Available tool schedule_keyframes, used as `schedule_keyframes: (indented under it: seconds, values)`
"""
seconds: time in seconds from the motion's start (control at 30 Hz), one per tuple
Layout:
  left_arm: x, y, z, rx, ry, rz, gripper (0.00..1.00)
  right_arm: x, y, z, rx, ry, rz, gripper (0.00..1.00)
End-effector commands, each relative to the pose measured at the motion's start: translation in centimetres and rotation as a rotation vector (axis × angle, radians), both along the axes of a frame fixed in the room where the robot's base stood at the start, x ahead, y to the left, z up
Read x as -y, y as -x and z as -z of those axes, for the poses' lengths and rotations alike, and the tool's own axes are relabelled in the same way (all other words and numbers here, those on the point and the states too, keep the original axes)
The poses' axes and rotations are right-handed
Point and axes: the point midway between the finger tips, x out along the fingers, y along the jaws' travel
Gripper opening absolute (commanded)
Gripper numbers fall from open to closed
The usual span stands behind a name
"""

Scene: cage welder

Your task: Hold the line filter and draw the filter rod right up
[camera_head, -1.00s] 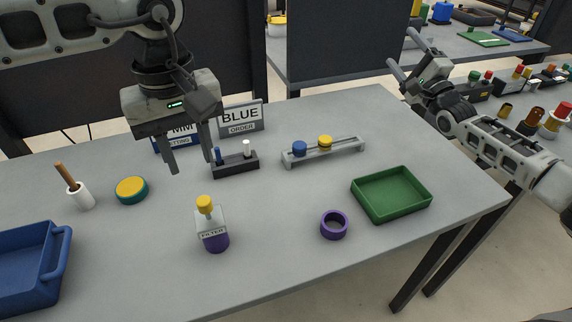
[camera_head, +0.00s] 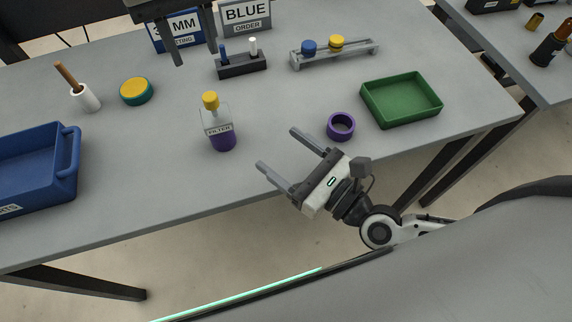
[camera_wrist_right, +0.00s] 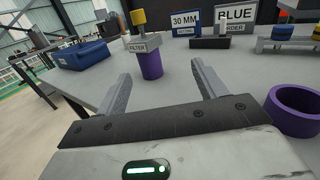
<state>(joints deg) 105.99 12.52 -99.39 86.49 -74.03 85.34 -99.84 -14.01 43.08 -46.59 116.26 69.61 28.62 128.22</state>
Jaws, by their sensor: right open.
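The line filter (camera_head: 222,140) stands upright on the grey table, with a purple base and a pale block labelled FILTER. The filter rod's yellow knob (camera_head: 210,100) sticks up from its top. My right gripper (camera_head: 277,147) is open and empty at the table's front edge, to the right of and nearer than the filter, fingers pointing towards it. In the right wrist view the filter (camera_wrist_right: 151,65) shows between and beyond the open fingers. My left gripper (camera_head: 195,45) is open and empty, high above the back of the table; its upper part is cut off.
A purple ring (camera_head: 341,126) lies close to the right gripper's far finger. A green tray (camera_head: 402,112) is at the right, a blue bin (camera_head: 70,165) at the left. Behind are a yellow-teal puck (camera_head: 136,92), a dark peg holder (camera_head: 241,67) and a slider rail (camera_head: 335,55).

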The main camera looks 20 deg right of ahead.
Motion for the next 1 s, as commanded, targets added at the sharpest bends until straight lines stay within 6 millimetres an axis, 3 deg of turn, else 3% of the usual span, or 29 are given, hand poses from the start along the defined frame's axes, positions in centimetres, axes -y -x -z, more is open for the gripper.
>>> schedule_keyframes:
  seconds: [0.13,0.37,1.0]
  values:
    - [0.0,0.0,0.0,0.0,0.0,0.0,0.36,-1.0,2.3,1.1,-0.046,-0.003,-0.035,0.7]
    - [0.0,0.0,0.0,0.0,0.0,0.0,0.36,-1.5,2.2,1.3,-0.053,-0.003,-0.041,0.7]
    - [0.0,0.0,0.0,0.0,0.0,0.0,0.36,-7.9,-7.6,1.2,-0.053,-0.003,-0.04,0.7]
